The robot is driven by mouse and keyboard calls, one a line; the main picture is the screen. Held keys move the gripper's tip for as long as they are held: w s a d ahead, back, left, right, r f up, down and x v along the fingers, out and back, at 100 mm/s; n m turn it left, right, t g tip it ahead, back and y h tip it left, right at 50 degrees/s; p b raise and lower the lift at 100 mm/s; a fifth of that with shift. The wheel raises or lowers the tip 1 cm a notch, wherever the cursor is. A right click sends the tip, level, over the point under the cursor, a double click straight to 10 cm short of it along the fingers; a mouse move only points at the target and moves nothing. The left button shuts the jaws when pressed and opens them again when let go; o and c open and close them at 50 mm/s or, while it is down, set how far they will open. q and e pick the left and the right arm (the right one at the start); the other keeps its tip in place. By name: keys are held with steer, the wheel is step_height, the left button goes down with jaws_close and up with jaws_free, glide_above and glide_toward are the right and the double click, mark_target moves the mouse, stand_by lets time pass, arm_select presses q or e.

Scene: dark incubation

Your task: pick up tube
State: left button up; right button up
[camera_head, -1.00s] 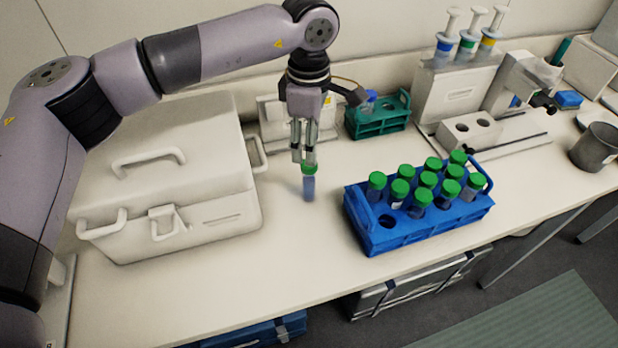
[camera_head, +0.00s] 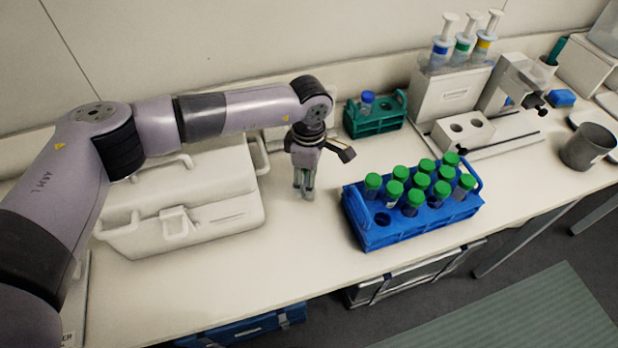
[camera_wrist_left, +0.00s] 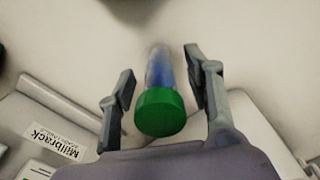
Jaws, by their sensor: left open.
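A tube with a green cap (camera_wrist_left: 160,113) and a bluish body is between the two fingers of my left gripper in the left wrist view. The fingers stand apart, with a gap on each side of the cap. In the head view my left gripper (camera_head: 304,190) points down low over the bench, between the white case and the blue rack. There its fingers mostly hide the tube. Several more green-capped tubes stand in the blue rack (camera_head: 385,236), which has an empty hole at its front left. My right gripper is not in view.
The white case (camera_head: 180,200) is close on the left. A teal rack (camera_head: 376,124) with a blue-capped tube is behind. A white block (camera_head: 462,132) and a grey cup (camera_head: 588,147) stand to the right. The bench (camera_head: 290,255) in front is clear.

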arm_select(q)
steer(key=shift+c, duration=0.6)
jaws_close()
steer(key=shift+r, duration=0.1)
